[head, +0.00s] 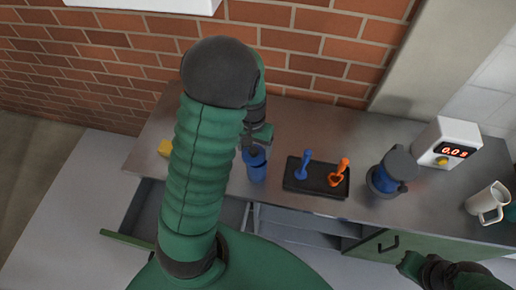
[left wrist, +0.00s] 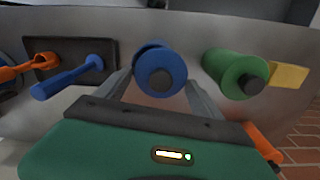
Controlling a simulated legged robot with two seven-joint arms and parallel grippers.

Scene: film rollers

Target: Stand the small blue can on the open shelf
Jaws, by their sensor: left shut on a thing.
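The small blue can (head: 257,170) is at the front part of the metal counter in the head view, upright or nearly so. My left gripper (head: 257,135) reaches down over it and is shut on it. In the left wrist view the can (left wrist: 160,68) sits between the two fingers (left wrist: 160,90), its round end with a dark centre facing the camera. I cannot tell whether its base touches the counter. The open shelf (head: 300,228) is a grey recess under the counter front, right of the can. My right gripper (head: 440,272) is at the lower right, away from the can; its jaws are unclear.
A black tray (head: 313,189) holds a blue and an orange tool. A dark blue device (head: 390,172), a white display box (head: 447,142) and a mug (head: 487,203) stand further right. A green cylinder (left wrist: 235,72) and yellow block (left wrist: 289,75) are beside the can. A drawer (head: 140,210) is open at left.

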